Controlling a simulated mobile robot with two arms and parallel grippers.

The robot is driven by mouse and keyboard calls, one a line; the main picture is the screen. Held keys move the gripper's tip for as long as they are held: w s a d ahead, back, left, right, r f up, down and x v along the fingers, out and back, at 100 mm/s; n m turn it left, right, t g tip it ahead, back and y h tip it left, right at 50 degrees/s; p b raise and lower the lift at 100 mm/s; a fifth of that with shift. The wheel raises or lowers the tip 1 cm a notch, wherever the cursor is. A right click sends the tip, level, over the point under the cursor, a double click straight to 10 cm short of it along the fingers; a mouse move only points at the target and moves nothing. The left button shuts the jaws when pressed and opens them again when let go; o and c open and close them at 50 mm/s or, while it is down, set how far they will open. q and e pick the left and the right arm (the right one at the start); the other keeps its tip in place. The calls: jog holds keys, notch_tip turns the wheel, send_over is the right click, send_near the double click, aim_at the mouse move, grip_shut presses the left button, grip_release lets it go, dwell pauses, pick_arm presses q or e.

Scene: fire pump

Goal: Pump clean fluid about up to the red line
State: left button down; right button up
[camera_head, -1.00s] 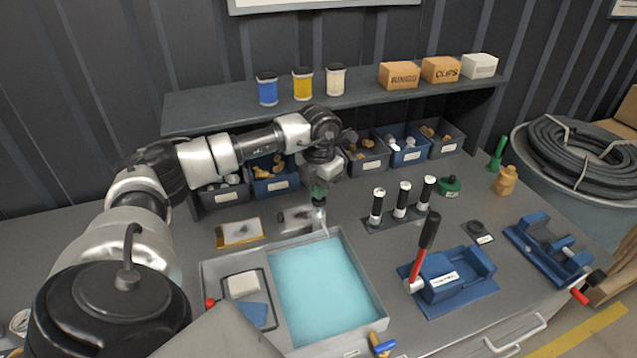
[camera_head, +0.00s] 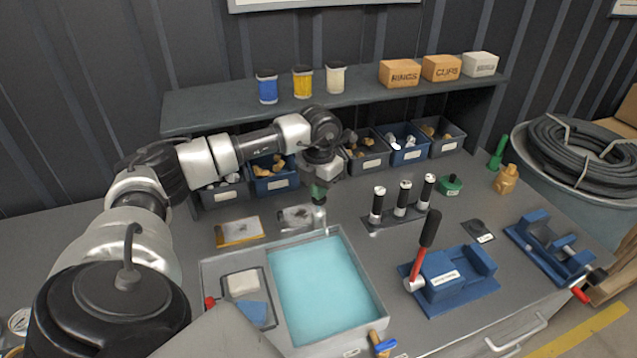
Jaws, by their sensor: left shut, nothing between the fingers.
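A grey basin (camera_head: 354,270) on the bench holds light-blue fluid (camera_head: 318,290). A small pale spout (camera_head: 319,218) stands at its back edge. My left gripper (camera_head: 318,191) is shut and empty, just above the spout; a dark green part shows at its tip, and I cannot tell whether they touch. A blue fixture (camera_head: 455,281) with a red lever (camera_head: 416,268) and black handle stands right of the basin; its label is unreadable. No red line is discernible. My right gripper is not in view.
Black-and-white cylinders (camera_head: 403,195) stand in a rack behind the blue fixture. Several parts bins (camera_head: 368,160) line the back under a shelf (camera_head: 225,108). A blue vise (camera_head: 550,250) is at right.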

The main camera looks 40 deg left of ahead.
pick_arm(q)
jog(key=shift+f+b, duration=0.85)
jog(key=shift+f, duration=0.5)
jog(key=shift+r, duration=0.1)
jog(key=shift+r+p, duration=1.4)
jog(key=shift+r, duration=0.45)
jog(key=shift+f, duration=0.15)
jog(key=shift+f+b, duration=1.3)
jog(key=shift+f, duration=0.45)
jog(key=shift+r+p, duration=1.3)
jog(key=shift+r, duration=0.6)
